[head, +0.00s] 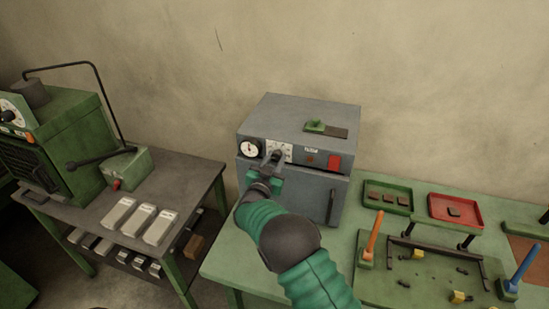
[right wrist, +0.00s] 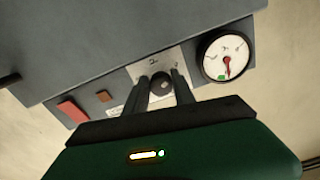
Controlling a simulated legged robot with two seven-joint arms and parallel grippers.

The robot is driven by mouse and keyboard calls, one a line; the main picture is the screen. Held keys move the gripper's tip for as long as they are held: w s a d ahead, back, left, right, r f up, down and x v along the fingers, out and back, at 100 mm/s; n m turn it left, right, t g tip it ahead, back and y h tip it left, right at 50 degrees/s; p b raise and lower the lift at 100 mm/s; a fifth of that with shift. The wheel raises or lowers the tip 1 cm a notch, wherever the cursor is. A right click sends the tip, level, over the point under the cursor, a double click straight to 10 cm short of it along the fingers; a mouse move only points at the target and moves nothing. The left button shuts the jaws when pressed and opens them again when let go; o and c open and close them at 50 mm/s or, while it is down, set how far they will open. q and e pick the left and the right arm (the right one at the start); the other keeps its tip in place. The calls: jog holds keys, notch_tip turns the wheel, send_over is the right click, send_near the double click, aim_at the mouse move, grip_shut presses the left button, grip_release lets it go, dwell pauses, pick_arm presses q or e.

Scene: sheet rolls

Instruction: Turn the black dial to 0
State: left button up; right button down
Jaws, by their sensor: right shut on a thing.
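The black dial (right wrist: 162,83) sits on a white scale plate on the front of a grey box (head: 302,112). In the right wrist view it lies between the two dark fingers of my right gripper (right wrist: 163,88), which is shut on it. In the head view my right gripper (head: 273,160) reaches the scale plate (head: 284,150) and covers the dial. The scale marks are too small and partly covered, so I cannot tell the dial's setting. My left gripper is not in view.
A round white gauge (head: 250,148) is left of the dial, and a red switch (head: 334,162) is to its right. A green and red tray (head: 388,197) stand right of the box. A side table (head: 190,180) holds metal blocks and a green machine.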

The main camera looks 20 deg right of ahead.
jog(key=shift+r+n, duration=0.1)
jog(key=shift+n, duration=0.5)
jog(key=c, duration=1.1)
grip_release()
jog(key=shift+o, duration=0.2)
jog(key=shift+w, duration=0.1)
